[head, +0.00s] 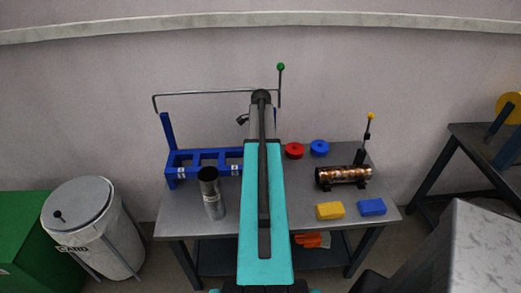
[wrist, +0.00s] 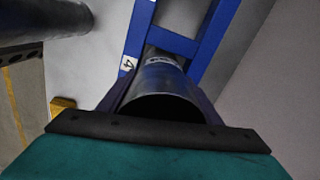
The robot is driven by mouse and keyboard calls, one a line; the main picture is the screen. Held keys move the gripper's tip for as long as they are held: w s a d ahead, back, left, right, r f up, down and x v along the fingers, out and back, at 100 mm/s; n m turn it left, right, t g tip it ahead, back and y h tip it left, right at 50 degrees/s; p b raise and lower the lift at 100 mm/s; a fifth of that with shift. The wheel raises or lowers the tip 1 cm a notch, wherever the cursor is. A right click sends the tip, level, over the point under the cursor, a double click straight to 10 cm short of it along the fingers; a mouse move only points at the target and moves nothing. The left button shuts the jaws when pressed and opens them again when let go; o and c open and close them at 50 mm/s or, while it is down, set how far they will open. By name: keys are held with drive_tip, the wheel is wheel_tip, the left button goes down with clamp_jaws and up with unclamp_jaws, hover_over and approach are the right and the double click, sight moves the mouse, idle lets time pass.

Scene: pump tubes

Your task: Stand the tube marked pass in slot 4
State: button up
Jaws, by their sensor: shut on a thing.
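In the wrist view my gripper (wrist: 160,108) is shut on a dark metal tube (wrist: 160,82), its open round end facing the camera. A pale mark shows on the tube's far end, too small to read. The tube is at the blue rack (wrist: 173,41), close beside the slot label 4 (wrist: 127,65). I cannot tell whether its far end is inside the slot. In the head view the rack (head: 171,160) stands at the table's back left. My arm hides its right part, the held tube and the gripper.
Another grey tube (head: 213,196) stands on the table (head: 270,215) before the rack. A copper tube (head: 343,175) lies in a cradle at right. Red (head: 294,150) and blue (head: 319,148) rings and yellow (head: 330,210) and blue (head: 371,207) blocks sit nearby. A bin (head: 97,225) stands left.

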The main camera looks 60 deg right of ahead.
drive_tip(key=shift+f, duration=0.15)
drive_tip(key=o, duration=1.5)
drive_tip(key=shift+r, duration=0.25)
drive_tip(key=shift+r+b, duration=1.65)
drive_tip(key=shift+r, duration=4.25)
